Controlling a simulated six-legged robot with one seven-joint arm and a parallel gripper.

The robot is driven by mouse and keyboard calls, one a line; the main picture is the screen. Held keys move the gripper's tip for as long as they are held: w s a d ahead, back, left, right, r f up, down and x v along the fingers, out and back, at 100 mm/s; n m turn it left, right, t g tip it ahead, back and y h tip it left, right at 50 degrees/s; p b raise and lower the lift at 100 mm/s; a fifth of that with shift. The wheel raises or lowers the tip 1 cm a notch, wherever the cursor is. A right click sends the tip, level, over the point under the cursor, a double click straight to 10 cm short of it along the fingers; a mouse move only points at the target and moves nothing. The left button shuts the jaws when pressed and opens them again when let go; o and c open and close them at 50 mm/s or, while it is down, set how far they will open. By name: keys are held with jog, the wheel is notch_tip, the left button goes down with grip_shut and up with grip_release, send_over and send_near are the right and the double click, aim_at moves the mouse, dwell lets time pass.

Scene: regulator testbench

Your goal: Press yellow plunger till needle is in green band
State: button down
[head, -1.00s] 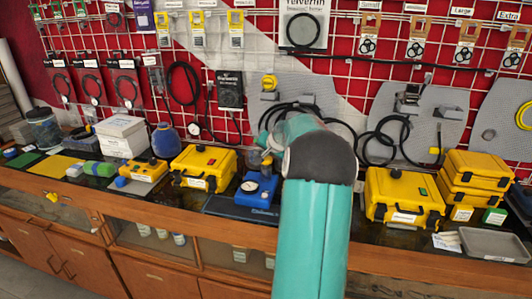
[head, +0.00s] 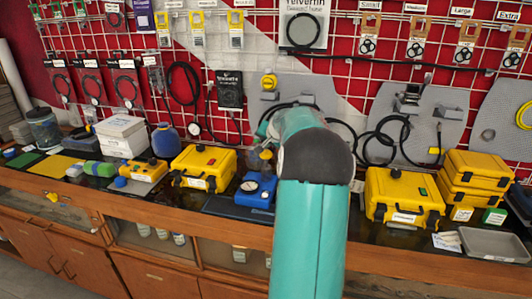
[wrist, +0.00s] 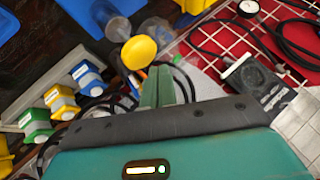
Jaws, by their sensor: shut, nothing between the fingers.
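The blue gauge block (head: 256,191) with a white round dial stands on the bench just left of my arm in the head view. The needle and any green band are too small to read. The yellow plunger (wrist: 139,52) appears as a round yellow cap in the wrist view. My gripper (wrist: 159,74) is shut and empty, its green fingertips just below and right of the cap in the picture. Whether they touch the cap I cannot tell.
A yellow case (head: 203,167) stands left of the gauge block, another yellow case (head: 404,196) right of my arm. Behind is a red wall with white grid and hanging hoses. In the wrist view, a black box (wrist: 255,85) hangs on that grid. A grey tray (head: 495,244) lies at right.

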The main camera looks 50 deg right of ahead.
aim_at(267, 153)
jog(key=shift+r, duration=2.5)
